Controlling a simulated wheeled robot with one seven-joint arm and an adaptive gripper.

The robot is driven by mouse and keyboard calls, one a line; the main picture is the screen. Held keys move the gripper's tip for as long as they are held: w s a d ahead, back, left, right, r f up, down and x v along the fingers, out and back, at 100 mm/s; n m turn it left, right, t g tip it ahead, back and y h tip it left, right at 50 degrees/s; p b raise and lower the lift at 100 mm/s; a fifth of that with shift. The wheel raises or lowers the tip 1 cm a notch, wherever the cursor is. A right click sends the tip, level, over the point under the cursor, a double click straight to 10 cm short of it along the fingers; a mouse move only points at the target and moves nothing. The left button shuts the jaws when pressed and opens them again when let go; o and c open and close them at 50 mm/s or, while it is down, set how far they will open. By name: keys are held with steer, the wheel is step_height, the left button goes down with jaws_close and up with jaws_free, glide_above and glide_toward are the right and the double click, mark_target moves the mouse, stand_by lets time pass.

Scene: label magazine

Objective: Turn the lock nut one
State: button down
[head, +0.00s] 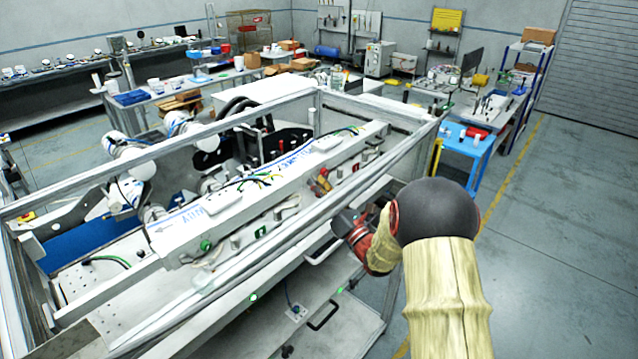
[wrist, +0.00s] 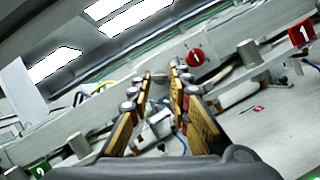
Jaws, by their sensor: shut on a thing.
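In the wrist view my gripper (wrist: 161,78) has its two yellow-and-black fingers closed together on a small grey piece, mostly hidden between the tips. It is beside a round red label with a 1 (wrist: 196,57), so I take it as lock nut one. In the head view my gripper (head: 319,182) reaches under the frame's front bar to the long white rail (head: 230,210). The nut itself cannot be made out there.
A grey cylinder (wrist: 250,52) stands right of the fingers near a square red 1 label (wrist: 302,33). Another cylinder (wrist: 78,143) stands lower left near a green 2 label (wrist: 40,168). The frame bar (head: 375,165) crosses close above my gripper. The floor at right is clear.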

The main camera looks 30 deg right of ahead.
steer(key=shift+m, duration=0.6)
steer(key=c, duration=1.9)
jaws_free()
steer(key=v, duration=1.2)
steer(key=shift+a+r, duration=0.1)
steer(key=shift+r, duration=0.05)
